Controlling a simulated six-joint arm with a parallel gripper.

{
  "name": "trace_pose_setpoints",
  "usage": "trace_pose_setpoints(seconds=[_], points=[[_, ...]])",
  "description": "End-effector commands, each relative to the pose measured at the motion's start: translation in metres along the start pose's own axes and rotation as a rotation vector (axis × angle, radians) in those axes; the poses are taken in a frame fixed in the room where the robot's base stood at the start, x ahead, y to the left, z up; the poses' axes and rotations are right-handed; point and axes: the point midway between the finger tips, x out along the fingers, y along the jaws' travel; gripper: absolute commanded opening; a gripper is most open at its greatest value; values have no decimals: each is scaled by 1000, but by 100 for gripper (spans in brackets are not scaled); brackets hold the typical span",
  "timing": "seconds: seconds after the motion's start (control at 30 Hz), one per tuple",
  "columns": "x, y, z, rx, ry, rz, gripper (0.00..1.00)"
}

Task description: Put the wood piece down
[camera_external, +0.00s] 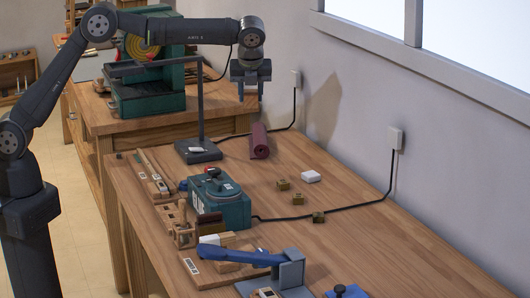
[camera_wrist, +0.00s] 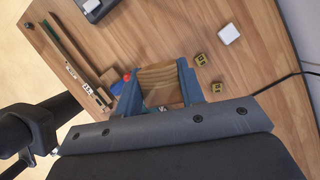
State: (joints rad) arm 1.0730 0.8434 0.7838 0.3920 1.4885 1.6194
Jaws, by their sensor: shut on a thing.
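A wood piece (camera_wrist: 160,85) with striped grain sits between the blue fingers of my gripper (camera_wrist: 158,76) in the wrist view. My gripper is shut on it. In the external view my gripper (camera_external: 250,84) hangs high above the back of the workbench, pointing down. The wood piece is hard to make out there. Other wooden parts, such as a light block (camera_external: 180,220), stand beside the green device on the bench.
The bench (camera_external: 350,225) holds a green device (camera_external: 220,205), several small olive cubes (camera_external: 298,198), a white block (camera_external: 311,176), a maroon roll (camera_external: 259,141) and a lamp stand (camera_external: 200,150). A blue-handled tool (camera_external: 240,257) lies in front. The right side is mostly clear.

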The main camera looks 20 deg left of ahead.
Motion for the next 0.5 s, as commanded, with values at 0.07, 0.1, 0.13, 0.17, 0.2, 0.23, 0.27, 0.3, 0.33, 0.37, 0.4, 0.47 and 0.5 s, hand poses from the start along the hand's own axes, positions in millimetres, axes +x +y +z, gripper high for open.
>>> trace_pose_setpoints(seconds=[0.07,0.1,0.13,0.17,0.2,0.23,0.27,0.3,0.33,0.37,0.4,0.47,0.5], points=[[-4,-8,-48,127,0,-51,14],[-5,-10,-69,189,1,-76,14],[-6,-12,-86,236,1,-96,14],[-7,-13,-102,282,1,-114,14],[-8,-15,-124,343,1,-140,14],[-9,-15,-140,388,1,-159,14],[-10,-15,-157,435,1,-178,14],[-12,-15,-179,496,1,-203,14],[-12,-14,-195,541,2,-222,14],[-14,-13,-212,587,2,-241,14],[-15,-11,-234,648,2,-266,14],[-17,-7,-265,737,2,-303,14],[-19,-4,-285,793,2,-327,14]])
